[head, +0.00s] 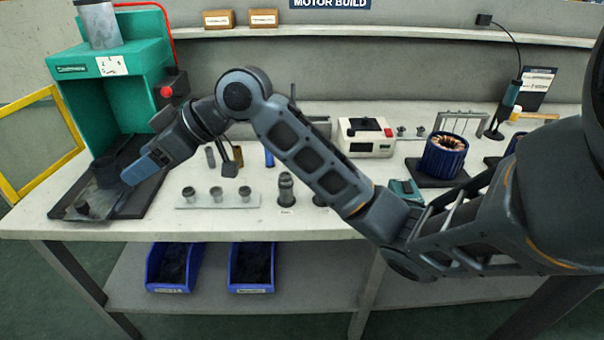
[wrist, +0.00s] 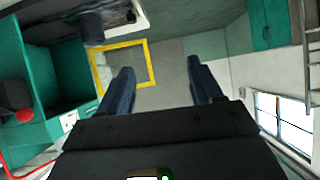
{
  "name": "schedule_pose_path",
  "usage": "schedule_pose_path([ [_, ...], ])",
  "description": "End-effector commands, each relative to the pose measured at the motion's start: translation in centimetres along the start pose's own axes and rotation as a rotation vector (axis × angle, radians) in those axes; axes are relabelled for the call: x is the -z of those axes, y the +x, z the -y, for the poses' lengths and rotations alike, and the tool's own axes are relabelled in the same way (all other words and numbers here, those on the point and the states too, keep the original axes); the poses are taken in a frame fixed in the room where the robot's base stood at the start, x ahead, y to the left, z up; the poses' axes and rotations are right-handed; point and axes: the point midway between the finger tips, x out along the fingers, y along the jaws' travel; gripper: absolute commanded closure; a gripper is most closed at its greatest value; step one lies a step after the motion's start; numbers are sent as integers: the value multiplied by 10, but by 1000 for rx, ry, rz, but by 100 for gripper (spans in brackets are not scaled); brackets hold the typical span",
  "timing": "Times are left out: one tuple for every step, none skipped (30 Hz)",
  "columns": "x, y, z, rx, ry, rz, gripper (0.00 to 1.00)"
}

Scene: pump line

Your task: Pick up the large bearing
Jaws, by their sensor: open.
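Several small grey round parts stand on the work table (head: 330,222). Three of them, a left one (head: 189,193), a middle one (head: 216,193) and a right one (head: 245,193), stand in a row on a pale strip (head: 200,205). They look like bearings or bushings, but I cannot tell for sure which is the large bearing. My gripper (head: 128,178) is left of this row and above the table's left end, pointing left in the head view. In the wrist view my gripper (wrist: 159,78) is open, with nothing between its fingers. No bearing shows there.
A green press (head: 120,70) with a dark base plate (head: 135,200) stands close to my gripper; a dark cylinder (head: 105,172) sits on the plate. Dark stepped parts (head: 286,188) stand right of the row. A white box (head: 365,137) and blue-ringed stator (head: 444,156) are farther right.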

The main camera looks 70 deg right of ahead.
Motion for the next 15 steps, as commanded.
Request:
schedule_pose_path([
  [-13,-15,-20,-18,-32,84,35],
  [-22,-23,-29,-22,-47,134,35],
  [-35,-35,-41,-26,-63,205,35],
  [-45,-45,-50,-30,-73,259,35],
  [-56,-55,-58,-34,-81,314,35],
  [-71,-71,-70,-39,-88,389,35],
  [-82,-84,-78,-44,-90,446,35],
  [-94,-97,-86,-46,-91,503,35],
  [-109,-116,-96,-50,-90,578,35],
  [-120,-130,-102,-53,-87,631,35],
  [-131,-144,-108,-55,-80,683,35],
  [-144,-162,-115,-56,-71,748,35],
  [-153,-176,-119,-57,-63,792,35],
  [-161,-188,-122,-57,-55,834,35],
  [-170,-204,-126,-57,-44,881,35],
])
